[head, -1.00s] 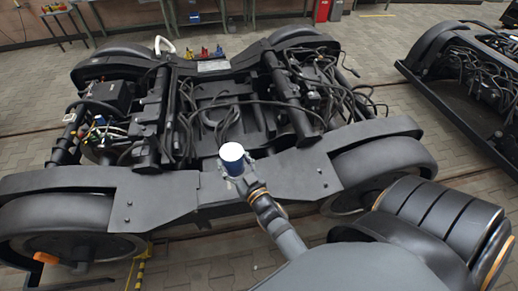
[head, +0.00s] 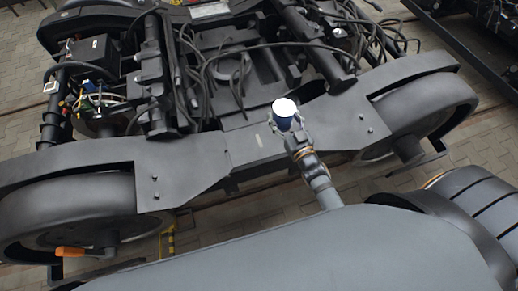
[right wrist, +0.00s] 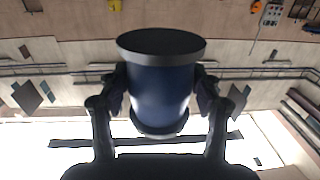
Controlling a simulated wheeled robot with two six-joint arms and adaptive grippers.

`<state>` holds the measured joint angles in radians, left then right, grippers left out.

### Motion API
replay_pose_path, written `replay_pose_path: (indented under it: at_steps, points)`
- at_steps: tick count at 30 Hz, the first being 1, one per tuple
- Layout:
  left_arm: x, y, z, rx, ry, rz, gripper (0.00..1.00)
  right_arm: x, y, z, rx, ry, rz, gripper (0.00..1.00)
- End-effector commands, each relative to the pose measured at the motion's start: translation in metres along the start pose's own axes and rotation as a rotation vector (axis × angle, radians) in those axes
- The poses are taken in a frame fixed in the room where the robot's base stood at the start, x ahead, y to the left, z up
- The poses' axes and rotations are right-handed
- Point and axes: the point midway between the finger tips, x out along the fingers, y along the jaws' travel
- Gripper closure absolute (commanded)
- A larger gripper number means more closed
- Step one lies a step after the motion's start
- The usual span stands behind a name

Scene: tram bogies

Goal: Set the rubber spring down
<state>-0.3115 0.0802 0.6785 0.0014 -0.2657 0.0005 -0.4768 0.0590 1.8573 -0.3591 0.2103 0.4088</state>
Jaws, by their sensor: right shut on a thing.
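The rubber spring is a dark blue cylinder with a pale top in the head view (head: 284,122). It also shows in the right wrist view (right wrist: 160,92), where its near end is a dark grey disc and a dark rim bands the other end. My right gripper (head: 290,131) is shut on its sides, one finger on each side. In the head view the spring appears upright over the inner edge of the near side frame (head: 190,165) of the black bogie. I cannot tell the gap beneath it. My left gripper is not in view.
Cables (head: 235,72) and cross tubes fill the bogie's middle. Wheels (head: 70,215) stand at both ends of the near side frame. An orange-handled item (head: 70,252) is by the left wheel. A yellow-black striped post (head: 167,241) stands in front. Another bogie (head: 470,50) is at upper right.

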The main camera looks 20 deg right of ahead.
Motion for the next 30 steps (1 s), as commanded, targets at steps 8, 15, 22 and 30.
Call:
replay_pose_path:
  at_steps: [8,15,22,30]
  points:
    - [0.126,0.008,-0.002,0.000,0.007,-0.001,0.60,-0.002,0.043,0.144,-0.007,0.001,-0.061,0.85]
    - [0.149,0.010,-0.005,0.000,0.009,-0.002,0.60,-0.003,0.062,0.171,-0.007,0.001,-0.072,0.85]
    - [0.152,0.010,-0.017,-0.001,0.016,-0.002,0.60,0.003,0.058,0.175,-0.003,0.004,-0.072,0.85]
    - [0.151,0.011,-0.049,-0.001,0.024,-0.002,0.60,0.051,0.016,0.200,0.002,0.004,-0.068,0.85]
